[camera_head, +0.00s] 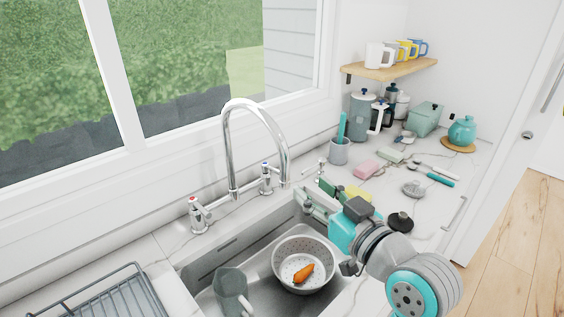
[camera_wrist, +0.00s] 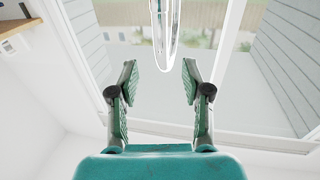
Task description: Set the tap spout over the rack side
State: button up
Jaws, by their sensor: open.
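The chrome tap spout (camera_head: 256,108) is a tall arch rising behind the sink. Its free end hangs at the right of its post, over the sink side. In the wrist view the spout (camera_wrist: 165,40) shows as a bright loop beyond the fingertips, between them in the picture. The wire dish rack (camera_head: 98,296) stands on the counter left of the sink. My gripper (camera_head: 311,188) is open and empty, right of the spout's free end and apart from it. Its two green-padded fingers (camera_wrist: 160,68) are spread in the wrist view.
The sink (camera_head: 250,291) holds a colander (camera_head: 319,253) with a carrot (camera_head: 303,273) and a grey-green jug (camera_head: 231,290). Tap handles (camera_head: 198,212) flank the post. Sponges, a brush cup (camera_head: 340,150) and pots crowd the right counter. A window stands behind the tap.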

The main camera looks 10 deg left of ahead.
aim_at(288, 167)
jog(key=x, duration=1)
jog(key=shift+w+a, duration=0.25)
grip_shut()
